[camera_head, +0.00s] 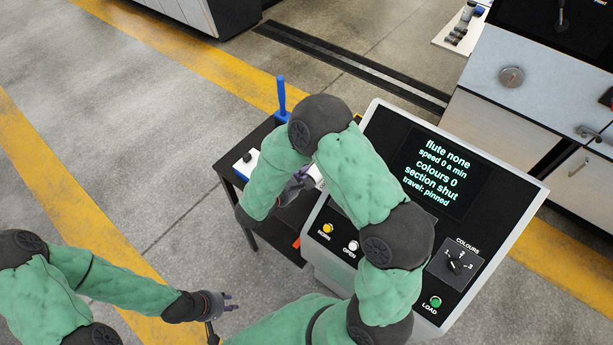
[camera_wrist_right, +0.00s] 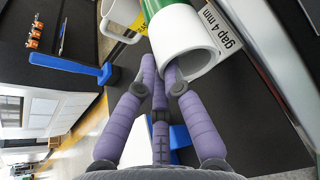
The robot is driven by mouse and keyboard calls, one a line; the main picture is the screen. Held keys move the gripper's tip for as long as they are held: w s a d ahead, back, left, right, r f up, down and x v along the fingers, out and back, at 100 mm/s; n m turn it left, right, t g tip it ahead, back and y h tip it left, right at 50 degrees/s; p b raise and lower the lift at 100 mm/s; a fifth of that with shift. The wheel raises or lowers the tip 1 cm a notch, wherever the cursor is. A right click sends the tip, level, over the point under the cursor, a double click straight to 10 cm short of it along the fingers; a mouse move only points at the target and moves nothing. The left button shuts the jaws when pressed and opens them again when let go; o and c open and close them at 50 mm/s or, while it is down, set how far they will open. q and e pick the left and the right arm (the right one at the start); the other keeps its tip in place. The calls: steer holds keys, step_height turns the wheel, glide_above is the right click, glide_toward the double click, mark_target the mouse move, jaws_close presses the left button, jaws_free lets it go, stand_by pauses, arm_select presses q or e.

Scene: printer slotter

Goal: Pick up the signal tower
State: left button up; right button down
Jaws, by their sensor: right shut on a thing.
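A white cylinder with a hollow end and a green band, which looks like the signal tower (camera_wrist_right: 188,50), lies at the top of the right wrist view. My right gripper (camera_wrist_right: 165,78) is shut on the wall of its hollow end, with one purple finger at the opening and another against the outside. The cylinder's far end is out of frame. In the head view my right gripper (camera_head: 298,187) is over the small black table, partly hidden by my own arm. My left gripper (camera_head: 222,312) is open and empty at the lower left, above the floor.
A control console (camera_head: 480,220) with a screen, buttons and dial stands right of the black table (camera_head: 262,210). A blue handle (camera_head: 282,95) stands up at the table's back. A white mug (camera_wrist_right: 124,14) and a "gap 4 mm" label (camera_wrist_right: 222,28) are near the cylinder.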

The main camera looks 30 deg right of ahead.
steer(key=a, duration=1.7)
steer(key=shift+s+f, duration=0.15)
steer(key=shift+s, duration=0.2)
steer(key=c, duration=2)
jaws_free()
steer(key=shift+d, duration=0.1)
jaws_close()
